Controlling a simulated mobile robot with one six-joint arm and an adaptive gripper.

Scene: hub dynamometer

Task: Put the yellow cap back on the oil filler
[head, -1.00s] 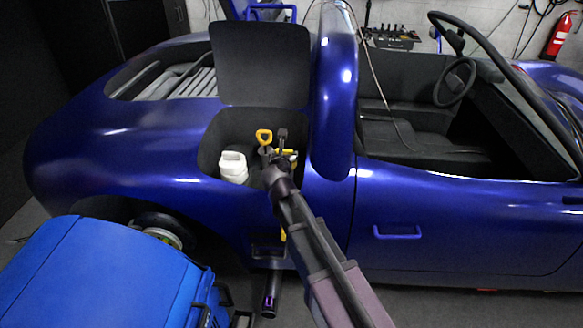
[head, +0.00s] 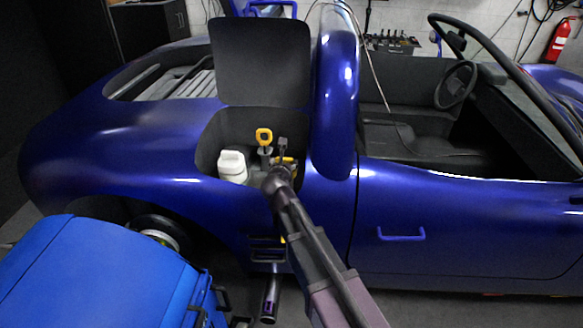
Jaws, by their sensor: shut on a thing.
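My gripper (head: 281,160) reaches into the open bay in the side of the blue car, seen from behind. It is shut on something. Its own wrist hides most of the fingers and what they hold. A yellow part (head: 286,161) shows right by the fingertips; it looks like the yellow cap, but its outline is partly covered. The oil filler is not clearly visible; it may be hidden behind my gripper. I cannot tell whether the cap touches it.
A white bottle (head: 232,167) is farther left in the bay. The raised dark lid (head: 260,60) stands behind the opening. A blue machine (head: 95,275) is at lower left.

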